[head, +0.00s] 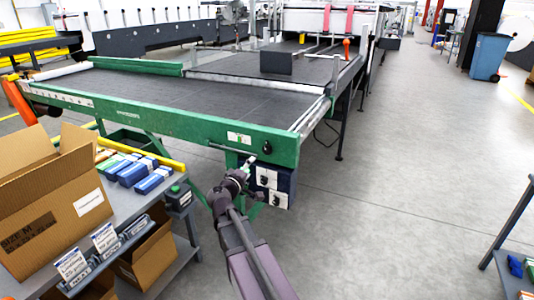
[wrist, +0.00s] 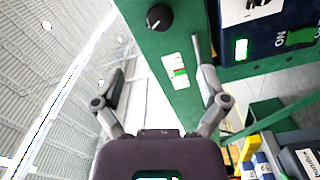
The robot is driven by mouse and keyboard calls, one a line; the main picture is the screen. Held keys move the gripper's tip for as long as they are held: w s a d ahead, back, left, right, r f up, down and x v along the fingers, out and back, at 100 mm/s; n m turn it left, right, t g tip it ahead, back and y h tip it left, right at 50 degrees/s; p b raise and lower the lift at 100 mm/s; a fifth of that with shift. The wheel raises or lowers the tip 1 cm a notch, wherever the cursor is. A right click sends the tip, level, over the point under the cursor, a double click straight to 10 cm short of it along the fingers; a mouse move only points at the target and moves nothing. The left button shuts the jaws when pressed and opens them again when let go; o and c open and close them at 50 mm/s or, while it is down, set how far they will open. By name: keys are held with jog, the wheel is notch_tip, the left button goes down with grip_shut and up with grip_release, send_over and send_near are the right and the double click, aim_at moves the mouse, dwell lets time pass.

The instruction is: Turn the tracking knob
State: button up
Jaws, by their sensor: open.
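A round black knob (head: 267,148) sits on the end of the green machine frame (head: 150,118), to the right of a small white and green label (head: 239,138). In the wrist view the knob (wrist: 158,18) shows at the top, beyond my fingertips, with the label (wrist: 177,70) nearer. My gripper (wrist: 158,66) is open and empty, its fingers spread apart. In the head view my gripper (head: 248,164) is just below and left of the knob, close to the frame. No lettering naming the tracking knob is readable.
A dark blue control box (head: 272,186) with black knobs on white plates hangs below the frame; it also shows in the wrist view (wrist: 232,20). A grey cart (head: 110,248) with a cardboard box (head: 50,200) stands at the left.

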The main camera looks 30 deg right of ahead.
aim_at(266, 151)
jog(key=shift+w+d, duration=0.1)
jog(key=x, duration=1.3)
jog(key=shift+w+d, duration=0.1)
jog(key=shift+d, duration=0.15)
jog(key=c, duration=1.1)
